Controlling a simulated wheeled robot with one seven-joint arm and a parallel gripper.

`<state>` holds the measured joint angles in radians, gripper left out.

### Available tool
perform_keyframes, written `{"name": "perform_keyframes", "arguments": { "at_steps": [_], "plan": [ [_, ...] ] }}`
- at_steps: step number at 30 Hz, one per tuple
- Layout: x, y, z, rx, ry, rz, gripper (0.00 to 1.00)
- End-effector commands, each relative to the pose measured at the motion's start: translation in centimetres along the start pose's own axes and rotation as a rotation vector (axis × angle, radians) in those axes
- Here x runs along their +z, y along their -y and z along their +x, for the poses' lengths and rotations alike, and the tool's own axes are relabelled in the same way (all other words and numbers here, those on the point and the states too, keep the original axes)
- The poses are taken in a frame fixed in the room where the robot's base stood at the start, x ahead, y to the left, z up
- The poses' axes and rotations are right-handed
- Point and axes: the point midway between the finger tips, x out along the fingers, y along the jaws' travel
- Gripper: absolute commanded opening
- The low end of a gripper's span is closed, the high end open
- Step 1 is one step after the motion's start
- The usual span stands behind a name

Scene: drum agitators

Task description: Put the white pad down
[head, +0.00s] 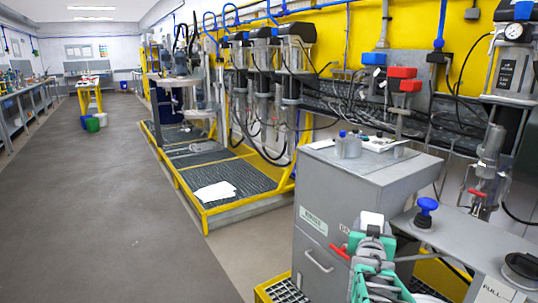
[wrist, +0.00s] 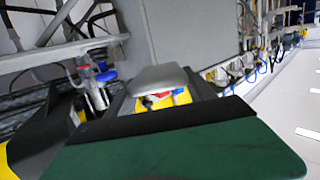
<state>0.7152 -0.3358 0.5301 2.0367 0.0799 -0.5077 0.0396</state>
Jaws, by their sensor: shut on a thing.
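The white pad (head: 372,219) is a small white block at the tip of my gripper (head: 371,233), low in the head view and right of centre. My gripper is shut on it and holds it up in front of the grey cabinet. In the wrist view a pale grey block (wrist: 158,78), which looks like the same pad, shows beyond the dark green and black parts in the foreground. The fingertips are partly hidden, so the exact grip is not clear.
The grey cabinet (head: 345,215) carries a grey bottle (head: 348,146) and a white tray (head: 378,141). A grey bench (head: 460,240) with a blue knob (head: 427,206) stands at right. A white sheet (head: 215,192) lies on the yellow-edged platform (head: 203,212). The floor at left is clear.

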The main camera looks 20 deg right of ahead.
Motion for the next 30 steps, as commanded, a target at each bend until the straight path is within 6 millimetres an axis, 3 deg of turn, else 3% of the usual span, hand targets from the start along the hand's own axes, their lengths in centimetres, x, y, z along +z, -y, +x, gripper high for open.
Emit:
{"name": "perform_keyframes", "arguments": {
  "at_steps": [1,6,9,12,18,27,30],
  "plan": [
    [0.7,3.5,-1.0,-0.065,-0.001,-0.01,0.25],
    [3.5,14.0,-5.7,-0.278,-0.003,-0.042,0.25],
    [5.2,19.2,-9.1,-0.399,-0.004,-0.059,0.25],
    [6.8,23.1,-12.5,-0.502,-0.004,-0.073,0.25],
    [9.2,27.8,-17.8,-0.649,-0.005,-0.092,0.25],
    [11.5,31.3,-23.1,-0.784,-0.004,-0.109,0.25],
    [9.5,31.2,-23.1,-0.779,-0.005,-0.108,0.25]
  ]
}}
